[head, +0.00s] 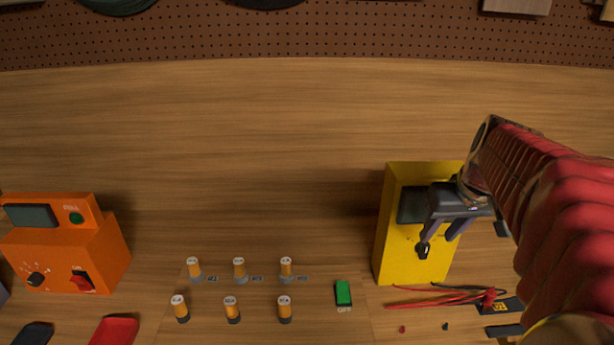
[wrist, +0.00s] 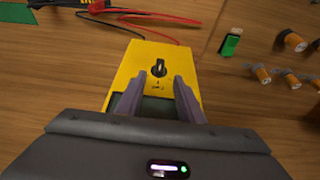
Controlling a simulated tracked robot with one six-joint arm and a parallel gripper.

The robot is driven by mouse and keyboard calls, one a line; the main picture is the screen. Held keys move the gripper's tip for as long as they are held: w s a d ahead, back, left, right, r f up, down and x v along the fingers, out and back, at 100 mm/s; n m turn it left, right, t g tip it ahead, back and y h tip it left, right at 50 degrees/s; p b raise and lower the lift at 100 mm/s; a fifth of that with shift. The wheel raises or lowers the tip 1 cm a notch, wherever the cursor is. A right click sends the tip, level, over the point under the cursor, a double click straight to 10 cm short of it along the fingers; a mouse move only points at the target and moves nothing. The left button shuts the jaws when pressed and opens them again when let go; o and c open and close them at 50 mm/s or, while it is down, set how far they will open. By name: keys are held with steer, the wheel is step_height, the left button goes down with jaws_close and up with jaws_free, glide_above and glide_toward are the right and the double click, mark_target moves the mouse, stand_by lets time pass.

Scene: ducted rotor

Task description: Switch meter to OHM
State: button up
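The yellow meter (head: 397,235) stands at the right of the bench, with a dark display (head: 411,205) and a black selector knob (head: 422,250) below it. In the wrist view the meter (wrist: 150,60) shows its knob (wrist: 159,68) just beyond the fingertips. My gripper (head: 437,238) is over the meter's face, its two fingers (wrist: 158,82) apart with nothing between them. In the wrist view the knob lies roughly in line with the finger gap. The dial's markings are too small to read. The gripper body hides part of the display.
Red and black leads (head: 440,298) lie in front of the meter. A green switch marked OFF (head: 343,293) and several orange posts (head: 239,270) are left of it. An orange box (head: 70,250) stands at far left. The bench behind is clear up to the pegboard (head: 300,35).

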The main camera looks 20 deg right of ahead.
mark_target(426, 249)
steer(key=x, duration=0.7)
steer(key=shift+w+d+f, duration=0.1)
steer(key=shift+w+f, duration=0.05)
steer(key=shift+f, duration=0.15)
steer(key=shift+c, duration=0.3)
jaws_close()
